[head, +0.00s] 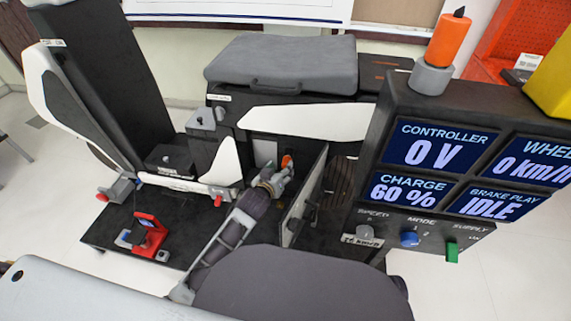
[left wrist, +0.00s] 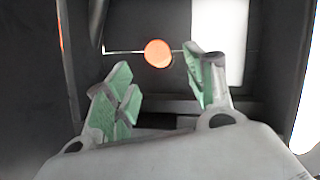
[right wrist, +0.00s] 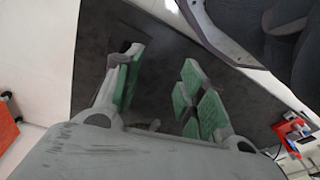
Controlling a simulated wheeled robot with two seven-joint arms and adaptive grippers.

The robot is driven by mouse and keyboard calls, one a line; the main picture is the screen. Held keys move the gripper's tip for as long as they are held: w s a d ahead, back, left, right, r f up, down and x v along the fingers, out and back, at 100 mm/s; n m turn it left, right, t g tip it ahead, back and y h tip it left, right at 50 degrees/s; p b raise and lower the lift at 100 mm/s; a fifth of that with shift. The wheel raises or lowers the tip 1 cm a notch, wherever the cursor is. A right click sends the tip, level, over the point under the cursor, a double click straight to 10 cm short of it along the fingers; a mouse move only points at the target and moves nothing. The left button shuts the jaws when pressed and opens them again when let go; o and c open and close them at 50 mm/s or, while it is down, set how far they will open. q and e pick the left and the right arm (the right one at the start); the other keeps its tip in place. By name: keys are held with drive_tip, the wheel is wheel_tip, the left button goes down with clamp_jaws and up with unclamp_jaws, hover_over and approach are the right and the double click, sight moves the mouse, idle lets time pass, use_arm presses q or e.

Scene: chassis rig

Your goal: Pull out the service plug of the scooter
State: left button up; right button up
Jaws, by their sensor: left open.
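The orange service plug (head: 287,161) sits in an open compartment of the scooter body (head: 205,150). Its round orange end (left wrist: 158,53) faces the left wrist camera, between and beyond my fingertips. My left gripper (head: 280,175) is at the compartment mouth, close to the plug. In the left wrist view its green-padded fingers (left wrist: 157,82) are spread, with nothing between the pads; contact with the plug is not seen. My right gripper (right wrist: 160,85) is open and empty over the dark floor area in the right wrist view. It cannot be made out in the head view.
An open door panel (head: 305,195) stands just right of my left gripper. A display console (head: 440,160) at right reads controller 0 V, charge 60 %, idle. Below it are a blue knob (head: 409,239) and a green switch (head: 452,252). A red device (head: 149,234) lies on the dark platform.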

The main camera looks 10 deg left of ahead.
sight(284, 165)
use_arm(q)
drive_tip(key=shift+w+d+f, duration=0.1)
drive_tip(key=shift+w+f, duration=0.05)
drive_tip(key=shift+w, duration=0.25)
drive_tip(key=shift+b+x, duration=0.7)
drive_tip(key=shift+x, duration=1.85)
drive_tip(key=shift+w+f, duration=0.1)
drive_tip(key=shift+w, duration=0.1)
use_arm(e)
drive_tip(key=shift+w+a+r+t, duration=0.15)
drive_tip(key=shift+w+r, duration=0.1)
drive_tip(key=shift+r, duration=0.3)
drive_tip(key=shift+w+a+r+t, duration=0.15)
drive_tip(key=shift+w+r, duration=0.05)
drive_tip(key=shift+r, duration=0.35)
drive_tip(key=shift+s, duration=0.1)
use_arm(q)
drive_tip(key=shift+c, duration=0.2)
drive_tip(key=c, duration=1)
drive_tip(key=shift+c, duration=0.2)
use_arm(e)
drive_tip(key=shift+w, duration=0.2)
